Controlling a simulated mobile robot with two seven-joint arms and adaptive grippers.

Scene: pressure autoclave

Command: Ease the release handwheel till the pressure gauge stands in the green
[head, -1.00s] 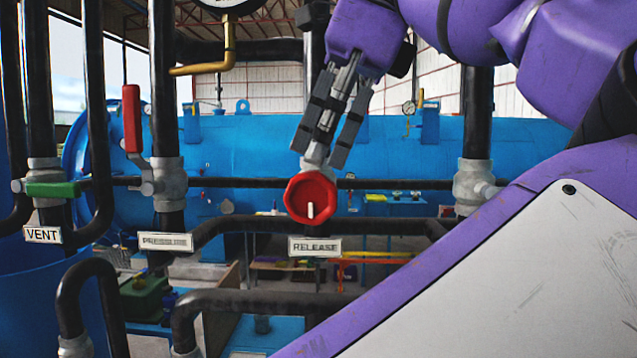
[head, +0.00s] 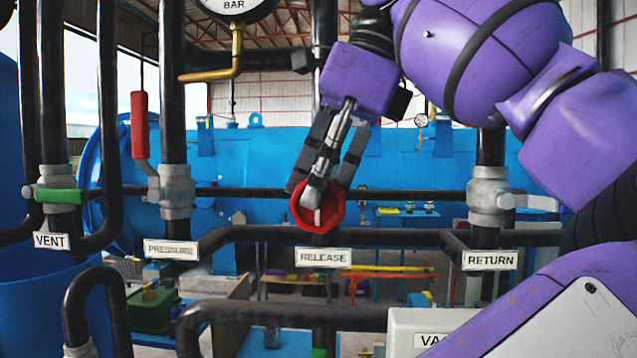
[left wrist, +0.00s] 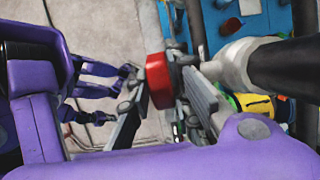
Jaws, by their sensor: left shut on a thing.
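The red release handwheel (head: 330,222) with a white mark on its face sits above the RELEASE label (head: 323,258) in the head view. My left gripper (head: 318,188) reaches down to it from above, its fingers overlapping the wheel's upper part. In the left wrist view the red wheel (left wrist: 159,80) sits between the fingers of my left gripper (left wrist: 163,100), which is shut on it. The pressure gauge (head: 237,8) shows only its lower edge with BAR at the top of the head view. Its needle and green band are out of frame.
A red-handled lever (head: 139,125) stands on the pipe left of the wheel. A green handle (head: 62,196) sits above the VENT label (head: 52,241). Black pipes run around the wheel, and a RETURN label (head: 490,260) is at right. A blue vessel (head: 420,160) lies behind.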

